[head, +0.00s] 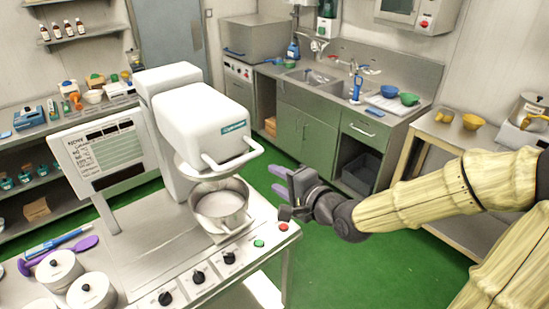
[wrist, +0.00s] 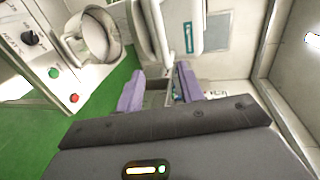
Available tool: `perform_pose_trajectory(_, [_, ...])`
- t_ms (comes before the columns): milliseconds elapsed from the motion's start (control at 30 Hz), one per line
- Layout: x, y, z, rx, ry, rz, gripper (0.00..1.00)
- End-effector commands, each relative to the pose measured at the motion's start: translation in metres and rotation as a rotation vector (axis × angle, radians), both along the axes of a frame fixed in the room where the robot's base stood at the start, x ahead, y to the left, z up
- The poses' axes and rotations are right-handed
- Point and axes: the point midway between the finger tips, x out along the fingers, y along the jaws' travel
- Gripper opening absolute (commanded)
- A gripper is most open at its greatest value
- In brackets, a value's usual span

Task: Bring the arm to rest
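My gripper (head: 276,182) is held out in the air to the right of the white mixing machine (head: 205,120), over the green floor. In the wrist view its two purple fingers (wrist: 159,90) stand apart with a gap between them. Nothing shows held between them. My arm, in a pale yellow ribbed cover, reaches in from the right side of the head view. The machine's metal kettle (head: 220,204) stands under the machine head, to the left of my gripper and apart from it.
The machine's counter has black knobs, a green button (head: 259,243) and a red button (head: 283,227) close to my gripper. Lidded pots (head: 59,271) stand at front left. A sink counter (head: 330,85) stands at the back, and a side table (head: 455,130) at right. Green floor lies open between.

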Motion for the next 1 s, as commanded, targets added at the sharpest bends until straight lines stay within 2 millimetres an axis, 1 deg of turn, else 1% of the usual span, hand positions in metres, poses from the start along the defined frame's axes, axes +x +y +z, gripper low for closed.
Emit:
perform_pose_trajectory(133, [0.000,0.001,-0.005,-0.018,0.009,0.002,0.38])
perform_pose_trajectory(233, [-0.001,0.002,-0.022,-0.086,0.036,0.013,0.38])
perform_pose_trajectory(267, [-0.002,0.003,-0.030,-0.119,0.049,0.019,0.38])
perform_pose_trajectory(367, [-0.007,0.002,-0.063,-0.259,0.101,0.044,0.38])
perform_pose_trajectory(400, [-0.009,0.000,-0.076,-0.324,0.124,0.059,0.38])
perform_pose_trajectory(500, [-0.019,-0.006,-0.108,-0.488,0.181,0.099,0.38])
perform_pose_trajectory(600, [-0.029,-0.016,-0.132,-0.642,0.232,0.145,0.38])
perform_pose_trajectory(700, [-0.041,-0.027,-0.150,-0.783,0.278,0.195,0.38])
perform_pose_trajectory(833, [-0.058,-0.042,-0.165,-0.945,0.333,0.267,0.38])
perform_pose_trajectory(1000, [-0.081,-0.061,-0.173,-1.117,0.393,0.367,0.38])
